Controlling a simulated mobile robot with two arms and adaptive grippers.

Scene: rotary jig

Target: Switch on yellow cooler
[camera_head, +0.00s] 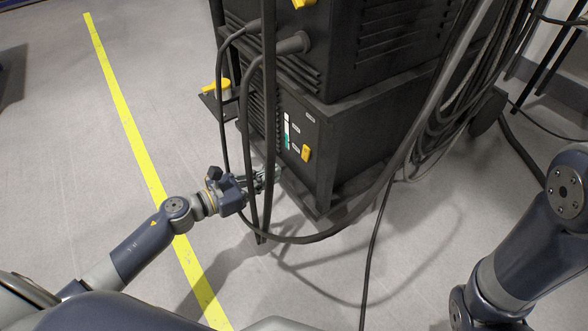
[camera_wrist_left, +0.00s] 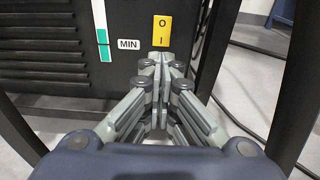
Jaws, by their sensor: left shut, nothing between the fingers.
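The cooler is the lower black box (camera_head: 355,135) of a welding machine on a cart. Its yellow rocker switch (camera_head: 306,153), marked O and I, is on the front panel. The switch (camera_wrist_left: 162,31) also shows in the left wrist view, above and just beyond the fingertips. My left gripper (camera_head: 270,173) is shut and empty, in front of the panel and a little below the switch. In the left wrist view the closed fingertips (camera_wrist_left: 157,62) are just under the switch's lower edge. I cannot tell whether they touch the panel. My right gripper is out of view.
Black hoses (camera_head: 268,120) hang in front of the panel, close to my left gripper. A level gauge (camera_wrist_left: 102,38) and a MIN label (camera_wrist_left: 128,44) are left of the switch. A yellow-topped part (camera_head: 217,88) sits on a side bracket. A yellow line (camera_head: 125,117) crosses the open floor.

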